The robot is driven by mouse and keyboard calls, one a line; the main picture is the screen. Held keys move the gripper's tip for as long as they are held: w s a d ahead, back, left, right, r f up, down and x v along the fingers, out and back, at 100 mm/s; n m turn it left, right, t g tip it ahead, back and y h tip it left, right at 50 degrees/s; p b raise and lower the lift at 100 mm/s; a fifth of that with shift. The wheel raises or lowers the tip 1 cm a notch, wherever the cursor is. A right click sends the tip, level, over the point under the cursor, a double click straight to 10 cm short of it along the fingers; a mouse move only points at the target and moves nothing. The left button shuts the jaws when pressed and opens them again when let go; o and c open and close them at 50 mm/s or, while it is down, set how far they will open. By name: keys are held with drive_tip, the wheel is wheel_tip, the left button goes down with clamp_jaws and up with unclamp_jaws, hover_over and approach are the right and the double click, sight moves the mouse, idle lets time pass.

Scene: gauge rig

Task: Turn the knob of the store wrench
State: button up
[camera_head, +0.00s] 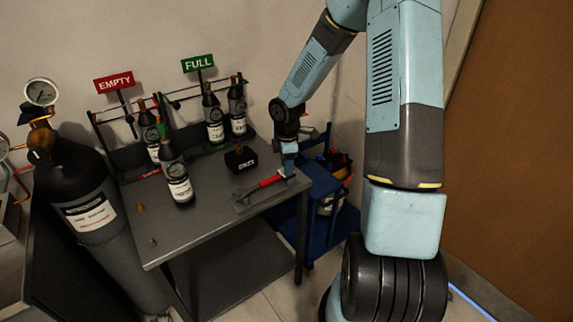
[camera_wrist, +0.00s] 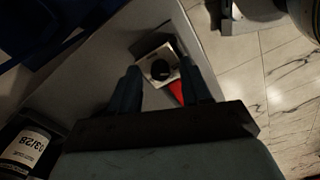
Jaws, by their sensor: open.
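The wrench (camera_head: 270,181) has a red handle and lies at the right front of the grey table, on or beside a flat grey piece. My gripper (camera_head: 287,172) is over its right end, pointing down, and covers part of it. In the wrist view, a dark round knob (camera_wrist: 159,70) on a pale square plate (camera_wrist: 146,48) sits between the two fingers of my open gripper (camera_wrist: 159,68). A bit of the red handle (camera_wrist: 176,92) shows close to the right finger. I cannot tell whether a finger touches the knob.
The table (camera_head: 215,230) carries several dark bottles (camera_head: 175,175), a small black box (camera_head: 241,158) and racks with a red EMPTY sign (camera_head: 114,82) and a green FULL sign (camera_head: 197,63). A large black cylinder (camera_head: 85,190) stands left. A blue cart (camera_head: 318,195) stands right.

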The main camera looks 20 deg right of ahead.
clamp_jaws()
idle(0.4)
drive_tip(key=shift+m, duration=0.3)
drive_tip(key=m, duration=0.3)
drive_tip(key=shift+m, duration=0.3)
drive_tip(key=m, duration=0.3)
drive_tip(key=shift+m, duration=0.3)
drive_tip(key=m, duration=0.4)
drive_tip(key=shift+m, duration=1.8)
